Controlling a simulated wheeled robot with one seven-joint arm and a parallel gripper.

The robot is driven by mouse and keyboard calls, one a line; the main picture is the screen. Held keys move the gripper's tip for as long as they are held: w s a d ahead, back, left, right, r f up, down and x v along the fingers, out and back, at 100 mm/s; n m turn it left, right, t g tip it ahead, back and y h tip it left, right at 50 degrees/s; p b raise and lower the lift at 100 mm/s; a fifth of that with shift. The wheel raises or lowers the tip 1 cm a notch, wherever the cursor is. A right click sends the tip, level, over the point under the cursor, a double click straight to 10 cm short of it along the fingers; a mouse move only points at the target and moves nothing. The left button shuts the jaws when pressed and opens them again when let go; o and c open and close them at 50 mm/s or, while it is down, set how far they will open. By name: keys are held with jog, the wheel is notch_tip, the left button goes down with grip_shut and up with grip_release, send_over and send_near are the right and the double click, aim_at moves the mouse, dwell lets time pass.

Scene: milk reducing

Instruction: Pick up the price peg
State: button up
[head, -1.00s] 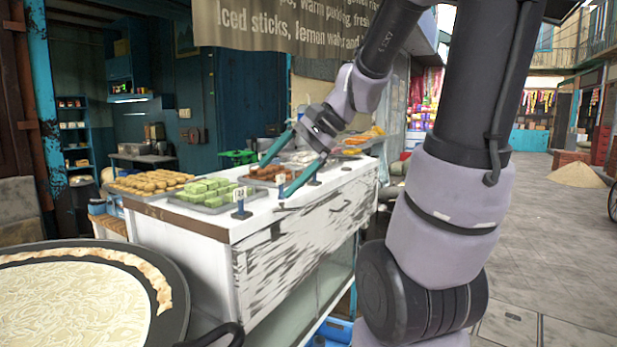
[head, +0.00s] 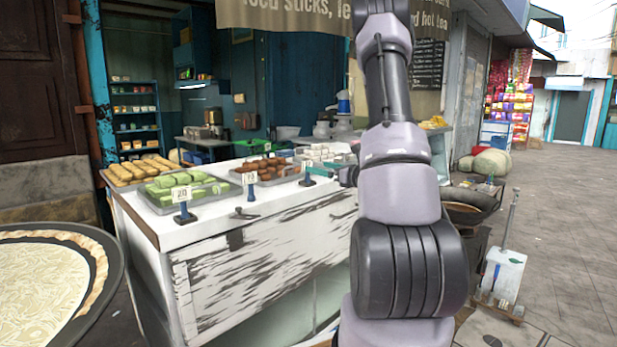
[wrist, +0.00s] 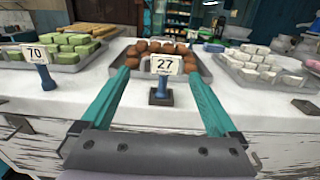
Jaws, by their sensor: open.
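A price peg (wrist: 160,80) with a white card reading 27, a blue stem and a dark base stands upright on the white counter. In the wrist view it shows between the two teal fingers of my gripper (wrist: 156,74), beyond their tips or level with them; I cannot tell which. My gripper is open and empty. The same peg seems to be the one in the head view (head: 308,170), beside my gripper (head: 325,170), which is largely hidden by my arm. Another peg (wrist: 39,65), reading 70, stands to the left.
Trays of green (wrist: 52,46), brown (wrist: 150,47) and white (wrist: 265,65) sweets stand behind the pegs. A small dark item (head: 243,214) lies on the counter (head: 205,228). Another peg (head: 182,200) stands at the left. A large round pan (head: 105,300) is at lower left.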

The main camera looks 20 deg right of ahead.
aim_at(307, 163)
jog(key=x, duration=0.7)
jog(key=d+x, duration=0.1)
jog(key=x, duration=0.2)
jog(key=shift+w+a, duration=0.2)
jog(key=shift+w, duration=0.3)
jog(key=c, duration=1.5)
